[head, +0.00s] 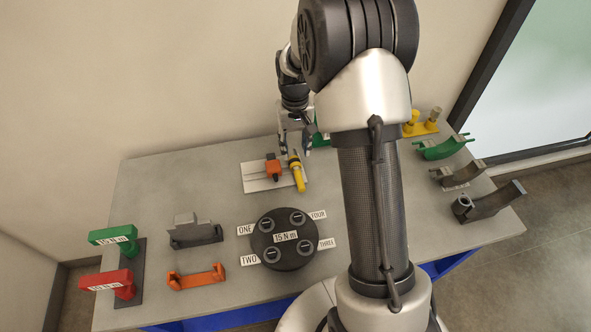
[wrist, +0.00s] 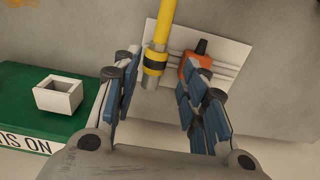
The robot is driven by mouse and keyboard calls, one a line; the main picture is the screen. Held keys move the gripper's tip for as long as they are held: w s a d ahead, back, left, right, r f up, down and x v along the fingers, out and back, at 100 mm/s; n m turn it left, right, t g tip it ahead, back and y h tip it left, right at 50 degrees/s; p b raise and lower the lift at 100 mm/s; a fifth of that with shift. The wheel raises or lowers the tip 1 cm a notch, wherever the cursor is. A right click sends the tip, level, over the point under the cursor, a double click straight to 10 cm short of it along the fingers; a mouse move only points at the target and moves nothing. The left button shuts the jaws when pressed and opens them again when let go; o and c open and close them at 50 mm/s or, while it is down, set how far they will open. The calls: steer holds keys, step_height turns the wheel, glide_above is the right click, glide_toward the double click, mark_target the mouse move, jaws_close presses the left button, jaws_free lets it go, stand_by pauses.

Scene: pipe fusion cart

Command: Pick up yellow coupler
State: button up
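A long yellow piece (head: 297,174) lies on a white plate (head: 258,185) near the middle of the table. In the wrist view it is a yellow rod (wrist: 164,30) with a black and yellow band (wrist: 156,60) and a pale tip. I cannot tell for sure which yellow part is the coupler. My gripper (head: 295,147) is above the back edge of the plate. In the wrist view my gripper (wrist: 157,72) is open and empty, with the banded end of the rod showing between its fingers. I cannot tell whether they touch.
An orange and black piece (head: 273,170) lies close beside the rod. A green box (wrist: 45,125) with a white hollow square (wrist: 59,95) is left in the wrist view. A black disc (head: 284,262) stands in front; yellow fittings (head: 421,126) stand at the back right.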

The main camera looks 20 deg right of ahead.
mark_target(296, 164)
step_height(296, 164, down, 4)
steer(key=shift+r+b, duration=0.1)
steer(key=shift+b, duration=0.3)
steer(key=f, duration=0.1)
steer(key=f+b, duration=0.1)
steer(key=f, duration=0.1)
steer(key=f+b, duration=0.1)
steer(key=f, duration=0.1)
steer(key=shift+w+d+f, duration=0.15)
steer(key=shift+w+d, duration=0.1)
jaws_close()
